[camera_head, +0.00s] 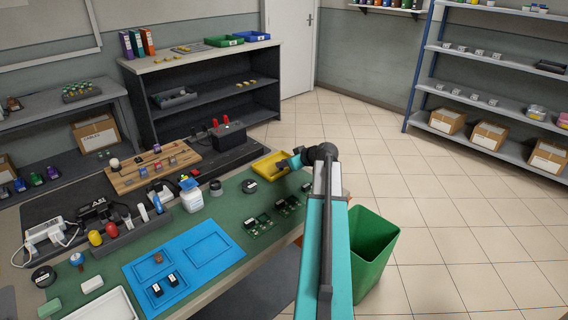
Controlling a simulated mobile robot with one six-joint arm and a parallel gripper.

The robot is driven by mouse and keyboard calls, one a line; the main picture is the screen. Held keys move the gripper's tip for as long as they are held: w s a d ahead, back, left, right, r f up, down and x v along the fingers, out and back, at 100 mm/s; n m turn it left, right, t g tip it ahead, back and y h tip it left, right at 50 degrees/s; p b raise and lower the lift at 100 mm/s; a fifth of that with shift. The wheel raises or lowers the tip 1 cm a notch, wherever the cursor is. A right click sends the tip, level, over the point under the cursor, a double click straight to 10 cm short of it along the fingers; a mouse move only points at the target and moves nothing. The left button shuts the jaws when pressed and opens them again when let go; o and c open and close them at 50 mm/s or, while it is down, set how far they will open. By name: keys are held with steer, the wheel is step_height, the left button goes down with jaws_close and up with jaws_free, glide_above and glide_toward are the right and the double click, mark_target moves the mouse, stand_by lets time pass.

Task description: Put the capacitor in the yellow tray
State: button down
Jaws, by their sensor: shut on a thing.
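The yellow tray (262,166) sits at the far right corner of the green-topped workbench. My arm reaches across from the lower right, and my gripper (283,166) is over the right part of the tray, low and close to it. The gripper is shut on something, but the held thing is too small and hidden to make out. I cannot tell whether it touches the tray floor. No capacitor can be named with certainty in this view.
A blue mat (200,252) with two small black blocks lies at the bench front. Green circuit boards (258,224) lie between mat and tray. A white bottle (191,195) stands left of the tray. A green bin (373,255) stands on the floor to the right.

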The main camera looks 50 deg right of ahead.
steer(key=shift+f, duration=0.1)
steer(key=c, duration=1.7)
jaws_free()
steer(key=shift+r, duration=0.25)
steer(key=b+v, duration=0.1)
steer(key=v, duration=1.1)
steer(key=shift+f, duration=0.1)
